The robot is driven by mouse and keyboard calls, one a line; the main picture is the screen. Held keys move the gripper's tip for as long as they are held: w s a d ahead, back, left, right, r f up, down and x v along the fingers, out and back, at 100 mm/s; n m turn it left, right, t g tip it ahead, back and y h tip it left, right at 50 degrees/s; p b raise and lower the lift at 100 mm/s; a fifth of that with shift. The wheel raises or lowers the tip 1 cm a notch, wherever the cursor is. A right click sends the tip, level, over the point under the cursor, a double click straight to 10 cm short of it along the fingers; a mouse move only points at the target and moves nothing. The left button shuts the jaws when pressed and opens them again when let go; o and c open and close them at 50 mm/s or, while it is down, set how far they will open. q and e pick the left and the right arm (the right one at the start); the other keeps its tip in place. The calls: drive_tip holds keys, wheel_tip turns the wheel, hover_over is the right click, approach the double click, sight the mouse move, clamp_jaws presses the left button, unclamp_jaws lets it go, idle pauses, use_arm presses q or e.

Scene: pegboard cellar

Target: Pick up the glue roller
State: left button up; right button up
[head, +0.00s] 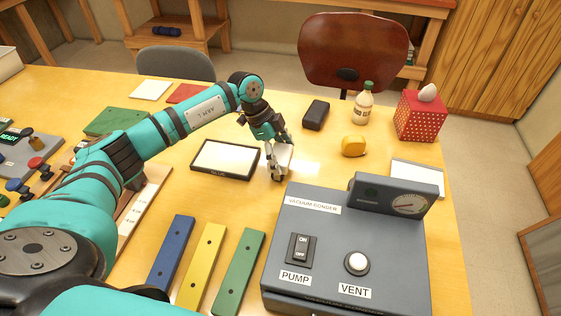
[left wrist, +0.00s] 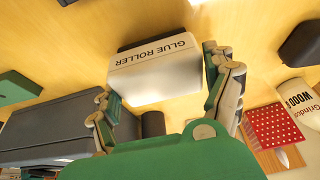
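The glue roller (head: 281,162) is a pale, boxy piece with a dark part at its near end in the head view, near the middle of the table. In the left wrist view its label GLUE ROLLER (left wrist: 155,55) is readable. My left gripper (head: 277,145) reaches down over it and hides part of it. In the left wrist view my left gripper's fingers (left wrist: 165,85) are spread, one on each side of the roller. Gaps show beside it, so it does not look clamped. My right gripper is not in view.
A black case (head: 315,114), a bottle (head: 363,104), a yellow tape measure (head: 354,146) and a red dotted box (head: 420,118) stand behind and right.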

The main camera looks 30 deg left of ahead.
sight(285, 153)
use_arm(q)
drive_tip(key=c, duration=0.7)
drive_tip(key=shift+r, duration=0.1)
drive_tip(key=shift+r, duration=0.5)
wheel_tip(285, 153, up, 2)
drive_tip(key=shift+w+b, duration=0.1)
drive_tip(key=shift+b, duration=0.4)
drive_tip(key=shift+s+a+r+b, duration=0.3)
drive_tip(key=shift+s+a+b, duration=0.3)
drive_tip(key=shift+s+a, duration=1.3)
drive_tip(key=shift+s+a+r+b, duration=0.5)
drive_tip(key=shift+s+a, duration=0.75)
drive_tip(key=shift+a, duration=1.2)
drive_tip(key=shift+s+a+r+b, duration=0.15)
drive_tip(key=shift+s+a+b, duration=0.55)
drive_tip(key=shift+s+a, duration=1.2)
drive_tip(key=shift+w+a, duration=0.25)
drive_tip(key=shift+w, duration=0.05)
